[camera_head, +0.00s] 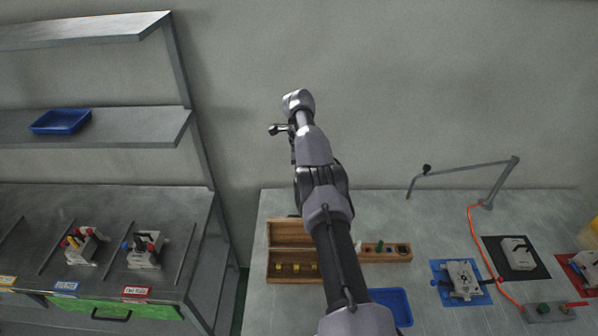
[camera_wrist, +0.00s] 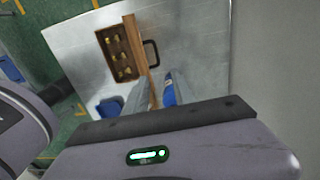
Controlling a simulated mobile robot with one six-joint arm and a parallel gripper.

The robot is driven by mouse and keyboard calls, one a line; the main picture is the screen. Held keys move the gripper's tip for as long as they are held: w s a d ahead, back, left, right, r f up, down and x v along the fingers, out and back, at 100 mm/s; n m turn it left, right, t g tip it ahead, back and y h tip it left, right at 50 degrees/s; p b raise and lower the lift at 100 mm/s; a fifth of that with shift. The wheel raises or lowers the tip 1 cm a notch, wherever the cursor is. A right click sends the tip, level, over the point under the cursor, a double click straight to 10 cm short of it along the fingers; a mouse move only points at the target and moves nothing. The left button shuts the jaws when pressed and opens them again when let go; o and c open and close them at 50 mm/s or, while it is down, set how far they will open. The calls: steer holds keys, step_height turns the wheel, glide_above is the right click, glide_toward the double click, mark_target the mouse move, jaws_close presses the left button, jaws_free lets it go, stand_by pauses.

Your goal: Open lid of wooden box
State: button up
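The wooden box (camera_head: 272,273) stands on the table left of my arm in the head view. Its lid (camera_head: 290,233) is raised at the back, and several yellow items show in the box. In the wrist view the open box (camera_wrist: 108,60) holds yellow items. The lid (camera_wrist: 137,50) appears there as a narrow plank on edge, with a dark handle (camera_wrist: 152,53) beside it. My gripper (camera_wrist: 153,90) has its fingers apart, with the plank's end seen between them; contact cannot be told. In the head view my gripper (camera_head: 279,129) appears raised above the table, away from the box.
A wooden holder (camera_head: 385,252) and a blue tray (camera_head: 399,304) are partly behind my arm. A jointed stand (camera_head: 465,167), an orange cable and several devices occupy the table's right side. Metal shelving (camera_head: 95,128) stands left. The table's back middle is clear.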

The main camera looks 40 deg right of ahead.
steer(key=shift+c, duration=1.3)
steer(key=f+n+b, duration=0.1)
steer(key=n, duration=0.1)
steer(key=f+n+b, duration=0.1)
steer(key=n+b, duration=0.1)
steer(key=w+f+n+b, duration=0.1)
steer(key=b, duration=0.1)
steer(key=shift+a+f+n, duration=0.15)
steer(key=shift+a+n, duration=0.2)
steer(key=shift+n, duration=0.05)
jaws_close()
steer(key=shift+s+a+f+n+t+h+b, duration=0.2)
steer(key=shift+a+f+n+b, duration=0.55)
steer(key=shift+f+n+b, duration=0.9)
steer(key=shift+s+a+f+n+t+h+b, duration=0.1)
steer(key=shift+s+a+f+n+t+b, duration=0.2)
steer(key=shift+a+f+n+b, duration=1.3)
steer(key=shift+s+d+f+n+t+h+b, duration=0.25)
steer(key=shift+f+n+b, duration=0.4)
steer(key=shift+f+n, duration=2.1)
steer(key=shift+r, duration=0.15)
steer(key=shift+s+a+r, duration=0.1)
steer(key=shift+a, duration=0.05)
